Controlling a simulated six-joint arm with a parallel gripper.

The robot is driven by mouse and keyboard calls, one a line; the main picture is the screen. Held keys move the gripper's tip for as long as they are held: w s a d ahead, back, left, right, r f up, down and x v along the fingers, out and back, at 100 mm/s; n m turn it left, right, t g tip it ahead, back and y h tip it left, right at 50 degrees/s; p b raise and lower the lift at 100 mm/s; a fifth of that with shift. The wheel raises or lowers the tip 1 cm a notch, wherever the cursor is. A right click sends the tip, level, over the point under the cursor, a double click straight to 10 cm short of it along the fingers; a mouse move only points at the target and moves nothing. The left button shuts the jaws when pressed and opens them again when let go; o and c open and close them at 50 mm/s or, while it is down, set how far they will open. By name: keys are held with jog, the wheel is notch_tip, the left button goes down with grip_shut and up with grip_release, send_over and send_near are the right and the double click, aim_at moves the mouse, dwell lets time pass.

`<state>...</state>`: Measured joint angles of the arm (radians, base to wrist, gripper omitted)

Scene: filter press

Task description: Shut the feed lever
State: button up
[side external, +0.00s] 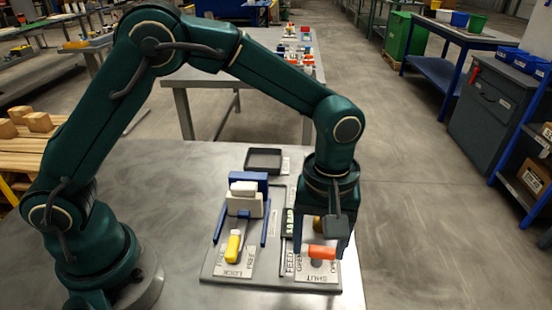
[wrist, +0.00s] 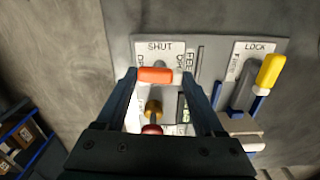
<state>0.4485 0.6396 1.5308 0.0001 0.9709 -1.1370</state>
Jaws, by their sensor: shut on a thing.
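The feed lever's orange handle (side external: 322,252) lies near the front right of the grey panel (side external: 213,270), by a plate marked SHUT.
A yellow lever (side external: 233,246) by the LOCK plate stands left of the feed lever. A white block with a blue frame (side external: 243,200) and a dark tray (side external: 264,160) are behind. A brass knob and a red knob (wrist: 152,129) sit below the handle in the wrist view.

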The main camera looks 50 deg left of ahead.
jog(key=m, duration=0.8)
jog(key=shift+m, duration=0.3)
jog(key=m, duration=0.4)
jog(key=shift+m, duration=0.3)
jog(key=shift+r+m, duration=0.1)
jog(key=shift+m, duration=1.7)
jog(key=o, duration=1.4)
